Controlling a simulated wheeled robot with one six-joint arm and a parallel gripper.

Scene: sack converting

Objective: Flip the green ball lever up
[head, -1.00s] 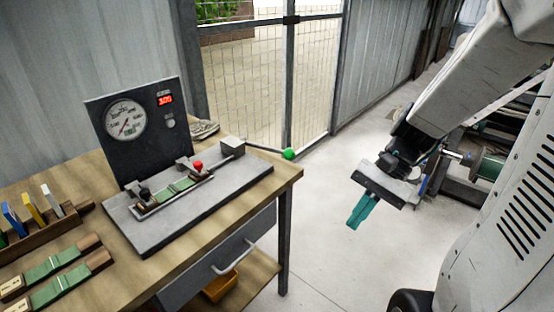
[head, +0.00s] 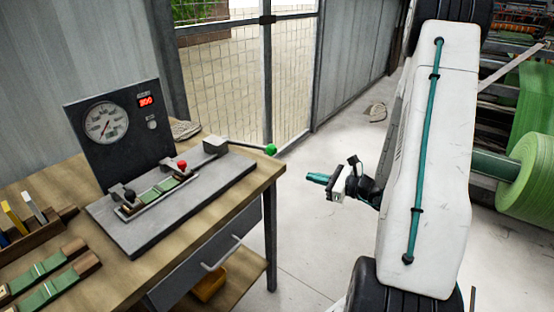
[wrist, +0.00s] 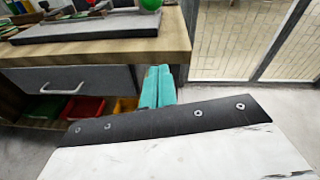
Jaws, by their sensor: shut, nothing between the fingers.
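The green ball (head: 271,150) sits at the end of a thin metal rod. The rod sticks out to the right, nearly level, from a grey block (head: 215,146) at the right end of the grey base plate (head: 210,190). In the wrist view the closed fingers (wrist: 158,80) show in front of the bench edge, holding nothing.
The plate on the wooden bench (head: 262,182) also carries a gauge panel (head: 110,135), a red knob (head: 182,164) and a black knob (head: 129,194). A drawer (wrist: 75,79) and coloured bins (wrist: 84,107) are below.

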